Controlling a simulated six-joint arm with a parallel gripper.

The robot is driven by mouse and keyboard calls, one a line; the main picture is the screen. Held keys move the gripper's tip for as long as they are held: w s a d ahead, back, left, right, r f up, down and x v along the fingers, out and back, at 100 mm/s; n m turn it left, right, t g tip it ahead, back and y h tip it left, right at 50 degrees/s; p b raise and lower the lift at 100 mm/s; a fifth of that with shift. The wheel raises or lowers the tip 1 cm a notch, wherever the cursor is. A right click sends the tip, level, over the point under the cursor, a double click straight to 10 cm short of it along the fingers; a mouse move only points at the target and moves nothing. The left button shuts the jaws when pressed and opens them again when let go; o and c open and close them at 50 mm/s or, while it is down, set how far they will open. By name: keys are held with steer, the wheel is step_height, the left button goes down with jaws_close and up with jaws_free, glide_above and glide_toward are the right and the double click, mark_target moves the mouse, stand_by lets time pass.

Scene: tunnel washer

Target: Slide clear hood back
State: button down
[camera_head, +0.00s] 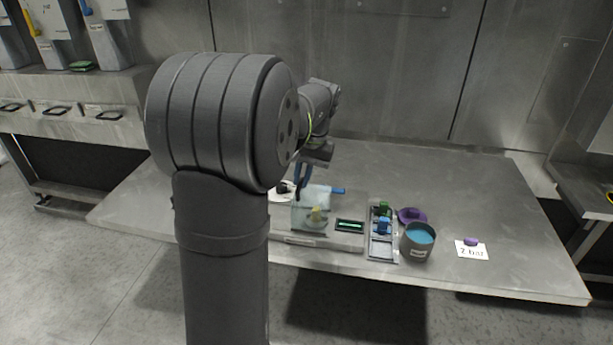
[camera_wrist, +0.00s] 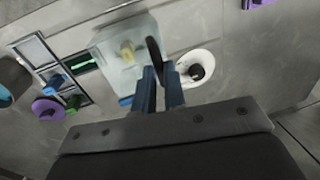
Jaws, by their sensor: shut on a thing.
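The clear hood (camera_head: 311,213) is a see-through box on the grey washer base on the table, with a yellow part (camera_head: 317,215) visible inside. In the wrist view the hood (camera_wrist: 117,62) lies just left of the fingers. A dark upright handle (camera_wrist: 153,48) stands at the hood's edge. My gripper (camera_head: 303,178) reaches down from above, and its blue fingers (camera_wrist: 159,72) are shut on this handle. The fingers hide the handle's lower part.
A small green-lit display (camera_head: 350,225) sits right of the hood. Further right are a rack (camera_head: 382,248) with green and blue pieces, a purple dish (camera_head: 411,215), a pot of blue liquid (camera_head: 417,247) and a "2 bar" card (camera_head: 472,251). A white oval dish (camera_wrist: 194,68) lies close beside the fingers.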

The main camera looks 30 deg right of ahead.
steer(key=w+a, duration=0.9)
steer(key=shift+w, duration=0.1)
steer(key=c, duration=1.6)
jaws_free()
steer(key=shift+a, duration=0.1)
steer(key=shift+o, duration=0.6)
step_height(320, 180, up, 17)
steer(key=s+d, duration=0.2)
steer(key=shift+s+d, duration=0.25)
